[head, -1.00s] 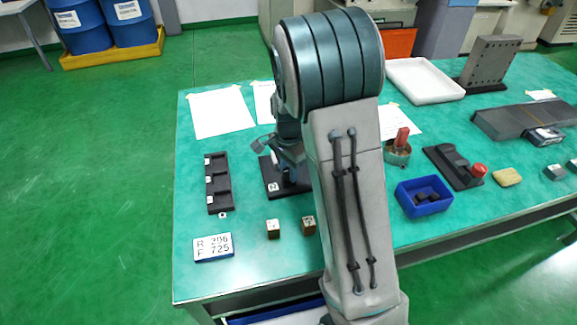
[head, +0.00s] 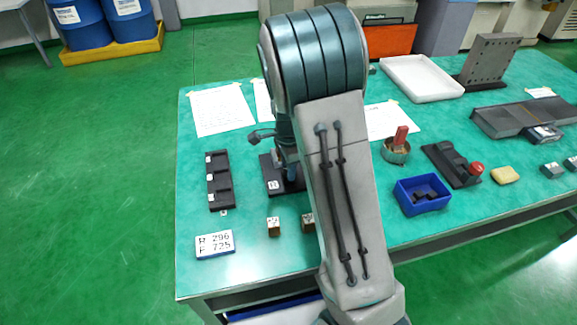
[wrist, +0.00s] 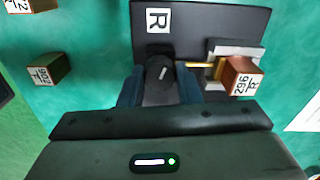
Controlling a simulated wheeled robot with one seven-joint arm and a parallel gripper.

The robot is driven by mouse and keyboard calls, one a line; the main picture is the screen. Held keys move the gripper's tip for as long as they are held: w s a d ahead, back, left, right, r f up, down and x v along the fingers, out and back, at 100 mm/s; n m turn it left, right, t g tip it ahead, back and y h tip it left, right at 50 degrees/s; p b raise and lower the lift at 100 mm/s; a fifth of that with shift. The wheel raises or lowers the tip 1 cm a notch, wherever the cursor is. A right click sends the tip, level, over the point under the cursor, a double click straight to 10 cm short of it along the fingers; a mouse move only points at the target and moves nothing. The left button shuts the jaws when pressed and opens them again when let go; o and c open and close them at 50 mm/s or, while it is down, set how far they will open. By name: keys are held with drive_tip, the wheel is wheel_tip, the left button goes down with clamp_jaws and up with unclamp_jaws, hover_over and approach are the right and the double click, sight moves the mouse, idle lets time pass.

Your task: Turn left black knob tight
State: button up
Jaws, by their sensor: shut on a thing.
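In the wrist view a black knob (wrist: 158,72) with a white pointer line sits on a black base plate (wrist: 205,20) marked R. My gripper (wrist: 160,88) has its two blue-grey fingers on either side of the knob and is shut on it. To the right, a metal holder (wrist: 238,48) with a brass-coloured pin stands on the plate, beside a copper-coloured block (wrist: 238,78) labelled 296 R. In the head view the base plate (head: 272,181) shows only partly. My arm hides much of it, and the knob cannot be made out there.
Two small labelled blocks (head: 273,227) (head: 308,223) stand in front of the plate. A black slotted rack (head: 219,180) and a number card (head: 215,244) lie to the left. A blue bin (head: 422,195) and a round pot (head: 396,150) are to the right.

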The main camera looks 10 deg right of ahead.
drive_tip(key=o, duration=1)
drive_tip(key=shift+c, duration=0.2)
drive_tip(key=shift+r, duration=0.1)
wheel_tip(320, 180, up, 14)
drive_tip(key=s+r+n+t, duration=0.2)
drive_tip(key=s+n+t, duration=0.1)
drive_tip(key=s+n, duration=1.3)
drive_tip(key=s, duration=0.6)
drive_tip(key=shift+n, duration=0.4)
